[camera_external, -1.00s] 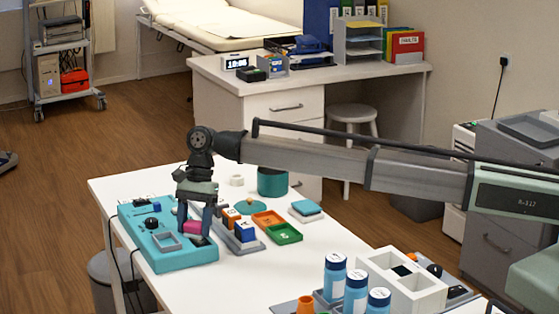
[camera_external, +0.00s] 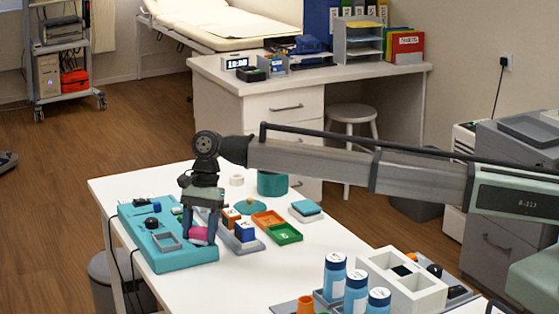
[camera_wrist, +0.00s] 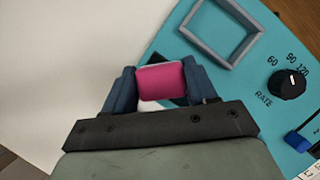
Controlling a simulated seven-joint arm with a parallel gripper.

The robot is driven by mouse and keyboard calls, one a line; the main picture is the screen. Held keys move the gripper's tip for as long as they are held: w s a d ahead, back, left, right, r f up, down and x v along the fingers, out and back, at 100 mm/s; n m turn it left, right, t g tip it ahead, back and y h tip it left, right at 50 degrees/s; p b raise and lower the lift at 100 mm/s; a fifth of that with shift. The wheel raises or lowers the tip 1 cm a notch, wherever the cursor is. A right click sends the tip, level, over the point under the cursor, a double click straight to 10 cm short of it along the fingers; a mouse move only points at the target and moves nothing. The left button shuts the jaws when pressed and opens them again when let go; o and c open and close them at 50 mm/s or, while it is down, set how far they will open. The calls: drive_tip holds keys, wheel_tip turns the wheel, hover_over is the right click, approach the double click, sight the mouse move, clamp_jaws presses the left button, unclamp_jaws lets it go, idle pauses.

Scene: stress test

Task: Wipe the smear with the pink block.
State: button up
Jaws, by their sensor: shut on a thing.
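The pink block (camera_external: 199,234) is held between the two blue fingers of my gripper (camera_external: 201,236), low over the near right part of a teal panel (camera_external: 180,257). In the wrist view, the block (camera_wrist: 160,82) fills the gap between the fingertips (camera_wrist: 160,84), with a white part below it. The block is over the panel's edge beside the white table; I cannot tell whether it touches the surface. A dark patch (camera_wrist: 179,100) shows on the panel beside the block, mostly hidden. I cannot make out the smear for sure.
The panel carries a grey square frame (camera_wrist: 222,28) and a black RATE knob (camera_wrist: 287,83). A grey tray (camera_external: 243,246) with orange and blue blocks stands close to the gripper's right. An orange tray (camera_external: 268,220) and green tray (camera_external: 284,234) lie beyond.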

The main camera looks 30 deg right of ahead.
drive_tip(key=shift+s, duration=0.85)
drive_tip(key=shift+s+r, duration=0.1)
drive_tip(key=shift+r, duration=4)
